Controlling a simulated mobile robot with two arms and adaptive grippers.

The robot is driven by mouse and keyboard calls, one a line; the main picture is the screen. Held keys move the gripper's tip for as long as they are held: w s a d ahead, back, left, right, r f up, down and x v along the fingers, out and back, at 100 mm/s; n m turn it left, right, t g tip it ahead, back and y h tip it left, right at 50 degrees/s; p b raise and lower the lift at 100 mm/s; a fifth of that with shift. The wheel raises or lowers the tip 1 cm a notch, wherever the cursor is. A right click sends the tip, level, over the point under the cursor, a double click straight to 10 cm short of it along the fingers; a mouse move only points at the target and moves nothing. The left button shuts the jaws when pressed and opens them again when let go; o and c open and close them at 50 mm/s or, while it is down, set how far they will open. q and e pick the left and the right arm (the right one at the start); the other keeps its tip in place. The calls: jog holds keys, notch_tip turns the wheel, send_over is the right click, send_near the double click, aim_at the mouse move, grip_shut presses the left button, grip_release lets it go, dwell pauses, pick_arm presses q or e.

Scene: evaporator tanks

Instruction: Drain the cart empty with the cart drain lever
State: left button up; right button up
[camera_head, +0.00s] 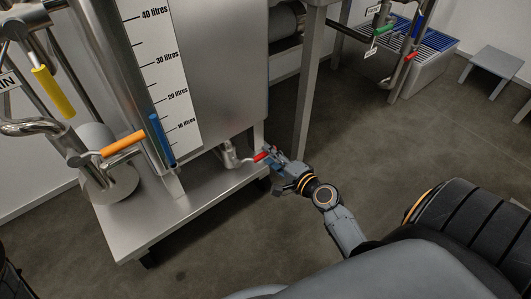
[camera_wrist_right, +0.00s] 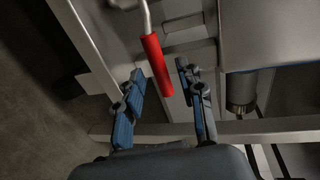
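The cart drain lever has a red handle (camera_head: 261,157) on a bent metal pipe at the lower right of the cart's tank (camera_head: 222,75). In the right wrist view the red handle (camera_wrist_right: 156,65) runs down between my right gripper's fingers. My right gripper (camera_head: 274,159) is at the handle's free end; in the right wrist view the gripper (camera_wrist_right: 161,69) has its blue-padded fingers apart, with a visible gap on each side of the handle. The tank's scale (camera_head: 165,60) is marked in litres, with a blue column (camera_head: 161,138) reaching between 10 and 20. My left gripper is out of view.
An orange handle (camera_head: 123,144) and a yellow handle (camera_head: 46,91) are on pipework at the left. The cart's lower shelf (camera_head: 150,215) juts out below the tank. A metal leg (camera_head: 308,85) stands just behind my right gripper. Open floor (camera_head: 380,150) lies to the right.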

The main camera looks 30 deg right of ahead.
jog(key=shift+x, duration=1.45)
jog(key=shift+c, duration=0.4)
grip_shut()
